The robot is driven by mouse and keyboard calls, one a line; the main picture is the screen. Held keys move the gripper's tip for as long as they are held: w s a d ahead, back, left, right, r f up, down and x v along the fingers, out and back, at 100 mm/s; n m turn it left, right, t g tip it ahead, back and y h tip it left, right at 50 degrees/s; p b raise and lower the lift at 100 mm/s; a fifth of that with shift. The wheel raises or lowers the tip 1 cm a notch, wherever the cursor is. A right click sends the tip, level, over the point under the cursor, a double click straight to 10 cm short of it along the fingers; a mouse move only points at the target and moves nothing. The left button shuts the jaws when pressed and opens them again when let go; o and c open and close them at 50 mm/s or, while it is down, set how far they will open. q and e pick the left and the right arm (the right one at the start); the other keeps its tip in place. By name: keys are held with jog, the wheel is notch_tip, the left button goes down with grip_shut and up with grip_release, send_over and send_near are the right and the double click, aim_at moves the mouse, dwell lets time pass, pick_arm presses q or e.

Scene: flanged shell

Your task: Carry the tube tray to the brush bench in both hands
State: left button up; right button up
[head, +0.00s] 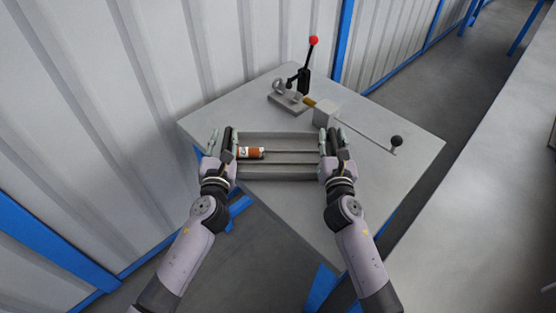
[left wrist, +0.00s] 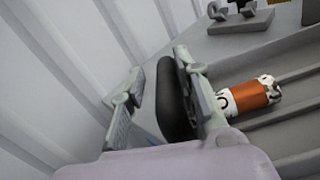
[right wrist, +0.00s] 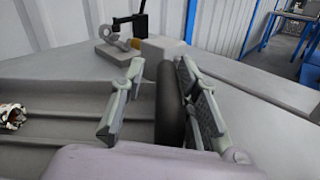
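The grey tube tray (head: 278,172) lies flat on a grey table, with long ridges across it. An orange tube with white ends (head: 250,153) lies in its left part and also shows in the left wrist view (left wrist: 248,97). My left gripper (head: 222,142) is at the tray's left end, its fingers apart on either side of a black handle (left wrist: 175,100). My right gripper (head: 332,142) is at the right end, likewise open around the other black handle (right wrist: 169,105). In each wrist view a gap shows between one finger and the handle. I cannot tell which surface is the brush bench.
Behind the tray stand a toggle clamp with a red knob (head: 313,41) and a grey block (head: 326,114) with a rod ending in a black ball (head: 396,141). A long grey bench (head: 490,180) runs along the right. A corrugated wall is close on the left.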

pick_arm(q)
jog(key=shift+o, duration=0.4)
jog(key=shift+d+r, duration=0.1)
jog(key=shift+r, duration=0.15)
pick_arm(e)
jog(key=shift+o, duration=0.4)
pick_arm(q)
jog(key=shift+s+f, duration=0.1)
jog(key=shift+s, duration=0.2)
pick_arm(e)
jog(key=shift+d, duration=0.1)
jog(key=shift+s, duration=0.2)
jog(key=s, duration=1.1)
jog(key=shift+s, duration=0.35)
pick_arm(q)
jog(key=s, duration=1.1)
jog(key=shift+s, duration=0.15)
